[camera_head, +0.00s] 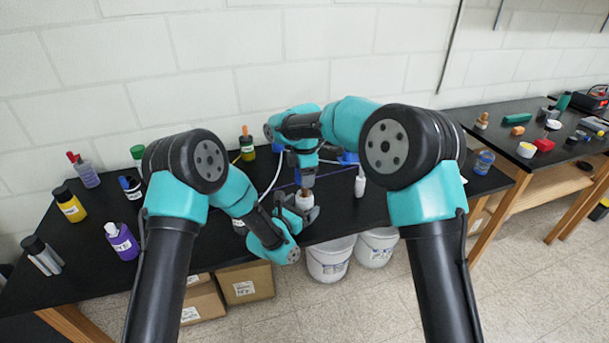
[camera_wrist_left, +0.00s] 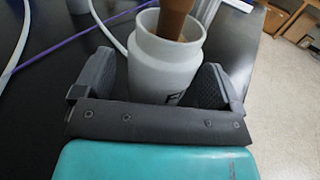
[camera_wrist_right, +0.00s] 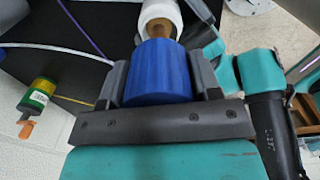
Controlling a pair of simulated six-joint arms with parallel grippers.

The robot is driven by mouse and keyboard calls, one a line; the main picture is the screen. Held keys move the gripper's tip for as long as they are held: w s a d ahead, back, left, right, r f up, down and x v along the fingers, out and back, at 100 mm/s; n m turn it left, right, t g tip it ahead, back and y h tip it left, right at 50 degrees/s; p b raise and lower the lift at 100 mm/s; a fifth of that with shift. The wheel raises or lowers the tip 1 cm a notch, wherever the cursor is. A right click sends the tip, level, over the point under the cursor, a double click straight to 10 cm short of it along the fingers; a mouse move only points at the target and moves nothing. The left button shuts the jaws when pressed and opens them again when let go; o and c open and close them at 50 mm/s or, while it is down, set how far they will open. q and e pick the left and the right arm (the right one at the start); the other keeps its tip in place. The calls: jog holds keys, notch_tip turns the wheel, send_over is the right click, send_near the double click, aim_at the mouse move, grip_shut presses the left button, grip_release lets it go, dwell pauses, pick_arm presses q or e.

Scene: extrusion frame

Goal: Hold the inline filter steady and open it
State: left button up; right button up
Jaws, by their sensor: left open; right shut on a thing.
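The inline filter has a white housing (camera_head: 304,201) with dark lettering, upright above the black table. It fills much of the left wrist view (camera_wrist_left: 165,58). A brown filter element (camera_wrist_left: 175,18) stands in its open mouth. The blue cap (camera_wrist_right: 158,75) is above, with the element showing between cap and housing. My right gripper (camera_wrist_right: 160,85) is shut on the blue cap, one finger on each side. My left gripper (camera_wrist_left: 155,85) is open, with its fingers on either side of the white housing. Its fingers are partly hidden by the arm in the head view.
The black table (camera_head: 335,215) holds a purple bottle (camera_head: 122,241), a yellow bottle (camera_head: 69,204) and other bottles at left. A white bottle (camera_head: 360,182) stands just right of the filter. White tubing (camera_head: 273,178) runs behind it. White buckets (camera_head: 330,262) are below the front edge.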

pick_arm(q)
jog(key=v, duration=1.2)
